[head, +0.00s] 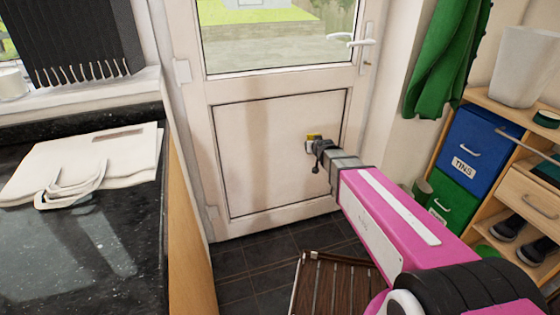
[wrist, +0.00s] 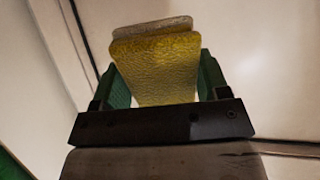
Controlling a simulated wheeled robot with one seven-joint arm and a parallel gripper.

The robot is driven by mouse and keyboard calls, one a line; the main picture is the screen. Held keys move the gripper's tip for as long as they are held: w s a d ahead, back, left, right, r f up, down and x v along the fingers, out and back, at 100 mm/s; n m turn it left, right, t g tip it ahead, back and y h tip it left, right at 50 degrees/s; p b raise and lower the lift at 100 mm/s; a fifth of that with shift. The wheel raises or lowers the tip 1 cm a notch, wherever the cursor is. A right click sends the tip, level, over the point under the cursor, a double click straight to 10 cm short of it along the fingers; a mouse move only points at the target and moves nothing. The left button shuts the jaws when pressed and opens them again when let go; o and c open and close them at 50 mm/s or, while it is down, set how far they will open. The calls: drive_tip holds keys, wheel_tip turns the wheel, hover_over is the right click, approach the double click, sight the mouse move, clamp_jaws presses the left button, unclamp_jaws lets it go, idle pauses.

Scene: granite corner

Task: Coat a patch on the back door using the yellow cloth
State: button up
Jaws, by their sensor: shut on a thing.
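The white back door (head: 235,150) stands shut at the back, with a window above and a framed lower panel. My arm reaches out to that lower panel. My gripper (head: 313,145) is at the right part of the panel, shut on the yellow cloth (head: 314,136). In the wrist view the yellow cloth (wrist: 155,65) is a folded pad held between the green fingers of my gripper (wrist: 155,85), with a paler layer at its far edge. The pad is at or very near the door; I cannot tell whether it touches.
A dark counter (head: 110,230) with a white cloth bag (head: 90,165) stands at left. A wooden shelf (head: 485,225) with a blue bin (head: 478,145) and green bin (head: 452,195) stands at right. A slatted wooden thing (head: 335,285) lies low in front. Dark floor tiles are bare before the door.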

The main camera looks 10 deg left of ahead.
drive_tip(key=shift+n+t+y, duration=0.3)
drive_tip(key=shift+t+y, duration=0.4)
drive_tip(key=shift+y, duration=0.1)
drive_tip(key=a, duration=0.1)
drive_tip(key=a+f, duration=0.1)
drive_tip(key=a, duration=0.2)
drive_tip(key=shift+s+a+f, duration=0.1)
drive_tip(key=shift+s+f, duration=0.1)
drive_tip(key=shift+f, duration=0.15)
drive_tip(key=shift+a+f, duration=0.1)
drive_tip(key=shift+a, duration=0.1)
drive_tip(key=n+t+y, duration=0.2)
drive_tip(key=y, duration=0.2)
approach(273, 147)
drive_tip(key=shift+x, duration=2.65)
drive_tip(key=shift+x, duration=1)
